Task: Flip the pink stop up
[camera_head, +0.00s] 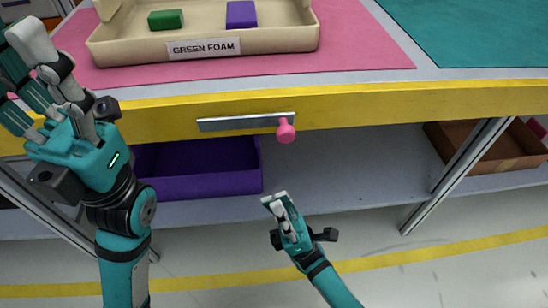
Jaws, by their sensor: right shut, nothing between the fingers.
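The pink stop (285,132) is a small knob-shaped piece at the right end of a grey metal bar (240,123) on the table's yellow front edge. Its rounded head points downward in the picture. My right gripper (276,201) is shut and empty, below the pink stop in the picture and apart from it. My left gripper (30,75) is at the upper left, in front of the table's edge and away from the stop. Its fingers overlap in this view, so I cannot tell how far they are opened.
A beige tray (105,47) labelled GREEN FOAM holds a green block (165,19) and a purple block (241,14) on a pink mat (375,55). Below, a purple bin (205,178) and a brown box (485,165) stand on the shelf. Floor in front is clear.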

